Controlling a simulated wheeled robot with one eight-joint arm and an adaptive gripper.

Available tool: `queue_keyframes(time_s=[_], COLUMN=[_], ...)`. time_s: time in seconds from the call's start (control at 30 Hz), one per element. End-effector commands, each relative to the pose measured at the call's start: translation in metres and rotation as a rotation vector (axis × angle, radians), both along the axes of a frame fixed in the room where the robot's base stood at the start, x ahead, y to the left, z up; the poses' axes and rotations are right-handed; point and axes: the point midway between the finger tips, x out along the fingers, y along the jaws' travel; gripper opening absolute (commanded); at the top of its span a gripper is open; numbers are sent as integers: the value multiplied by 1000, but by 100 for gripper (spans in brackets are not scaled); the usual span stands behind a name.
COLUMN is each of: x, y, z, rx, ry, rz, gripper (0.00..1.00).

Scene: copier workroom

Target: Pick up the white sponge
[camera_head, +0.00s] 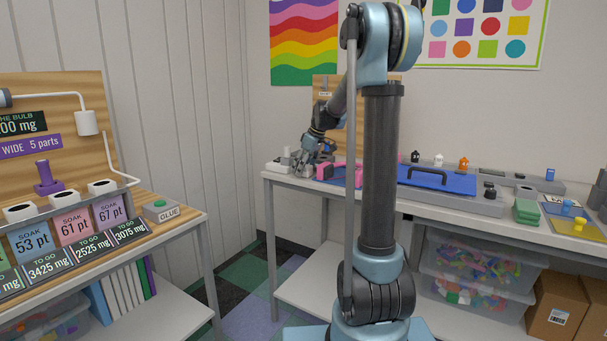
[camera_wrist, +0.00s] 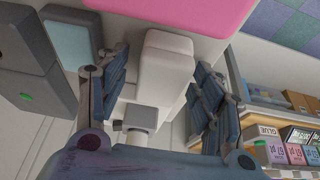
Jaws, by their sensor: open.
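In the wrist view a white block with rounded edges, which looks like the white sponge (camera_wrist: 166,70), lies between the two fingers of my gripper (camera_wrist: 161,62). My gripper is open, with a finger on each side of the block. A gap shows on both sides, wider on the right. In the head view my gripper (camera_head: 312,160) is low over the left end of the back table. The sponge cannot be clearly told apart there.
A pink object (camera_wrist: 160,12) lies just beyond the block. Grey boxes (camera_wrist: 28,105) stand to the left. A blue tray (camera_head: 435,179) is further right on the back table (camera_head: 268,175).

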Motion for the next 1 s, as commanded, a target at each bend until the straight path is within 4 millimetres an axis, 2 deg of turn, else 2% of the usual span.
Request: queue_keyframes(time_s=[0.13, 0.3, 0.73, 0.87, 1.0], x=[0, 0, 0, 0, 0], y=[0, 0, 0, 0, 0], z=[0, 0, 4, 18, 42], rx=[0, 0, 0, 0, 0], ry=[0, 0, 0, 0, 0], rz=[0, 0, 0, 0, 0], gripper=[59, 21, 21, 21, 21])
